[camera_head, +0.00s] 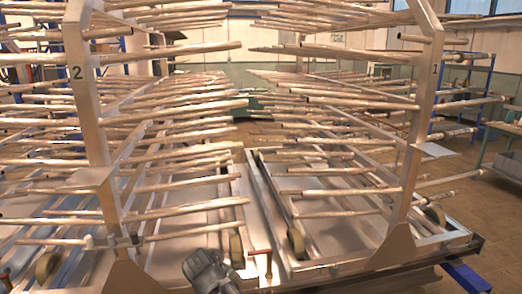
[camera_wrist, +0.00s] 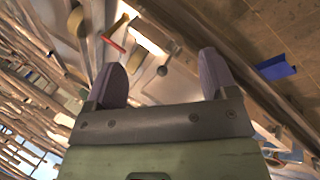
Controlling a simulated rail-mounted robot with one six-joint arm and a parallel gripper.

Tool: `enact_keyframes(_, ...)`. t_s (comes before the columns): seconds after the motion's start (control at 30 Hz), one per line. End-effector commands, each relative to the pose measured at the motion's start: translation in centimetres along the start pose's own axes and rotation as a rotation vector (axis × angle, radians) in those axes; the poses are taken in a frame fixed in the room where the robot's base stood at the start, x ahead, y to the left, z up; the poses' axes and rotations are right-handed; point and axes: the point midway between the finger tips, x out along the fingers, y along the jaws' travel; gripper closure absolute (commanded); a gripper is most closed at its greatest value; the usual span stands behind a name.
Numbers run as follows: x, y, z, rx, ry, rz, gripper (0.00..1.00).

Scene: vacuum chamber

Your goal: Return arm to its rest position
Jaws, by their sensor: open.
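My gripper (camera_wrist: 162,78) shows in the wrist view with its two purple-grey fingers apart and nothing between them. Beyond the fingers lie the rack's base beams and a floor area, seen at a slant. In the head view, a grey rounded part of my arm (camera_head: 207,270) shows at the bottom centre, in front of the racks. The fingers cannot be made out in the head view.
Two metal racks stand ahead, with uprights marked 2 (camera_head: 77,72) and 1 (camera_head: 434,70). Many long rods stick out from them. A red-handled part (camera_head: 262,253) stands near the arm. A blue piece (camera_head: 466,277) lies at lower right.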

Motion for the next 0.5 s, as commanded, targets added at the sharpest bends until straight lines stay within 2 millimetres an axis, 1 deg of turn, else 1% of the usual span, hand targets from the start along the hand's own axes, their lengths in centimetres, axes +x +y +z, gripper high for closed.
enact_keyframes(0.03,0.8,1.4,5.9,0.175,-0.063,-0.107,0.21)
enact_keyframes(0.07,1.2,2.0,8.8,0.283,-0.101,-0.176,0.21)
enact_keyframes(0.1,1.5,2.7,12.7,0.419,-0.148,-0.263,0.21)
enact_keyframes(0.17,1.8,3.8,17.7,0.584,-0.196,-0.369,0.21)
enact_keyframes(0.2,1.9,4.7,20.3,0.656,-0.21,-0.412,0.21)
enact_keyframes(0.27,2.4,6.2,23.2,0.744,-0.219,-0.429,0.21)
enact_keyframes(0.3,2.8,7.4,24.6,0.787,-0.23,-0.422,0.21)
enact_keyframes(0.33,3.1,8.1,25.4,0.812,-0.235,-0.419,0.21)
enact_keyframes(0.4,3.6,9.2,26.4,0.849,-0.243,-0.415,0.21)
enact_keyframes(0.5,3.8,9.6,26.8,0.862,-0.246,-0.412,0.21)
